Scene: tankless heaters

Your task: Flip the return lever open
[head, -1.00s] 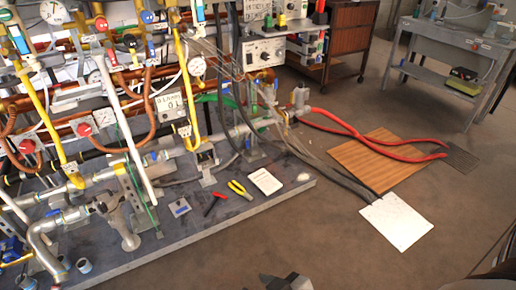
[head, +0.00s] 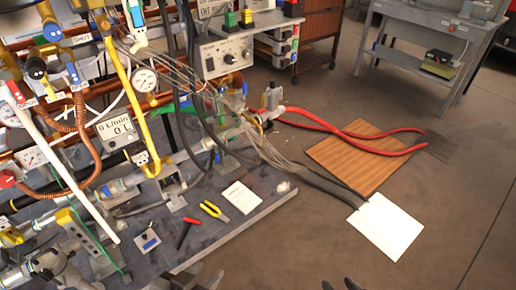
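The heater rig's pipes and valves fill the left of the head view. Its handles include a long yellow one (head: 122,85), a long white one (head: 62,165) and a blue one (head: 135,14). I cannot tell which is the return lever; no readable label marks it. My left gripper (head: 203,277) seems to show as grey shapes at the bottom edge, over the rig's front edge; its opening is unclear. My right gripper (head: 340,285) shows only two dark tips at the bottom edge, apart with floor between them. Both are well away from the upper handles.
The grey platform (head: 222,222) carries red-handled pliers (head: 187,232), yellow-handled pliers (head: 214,211) and a white card (head: 240,197).

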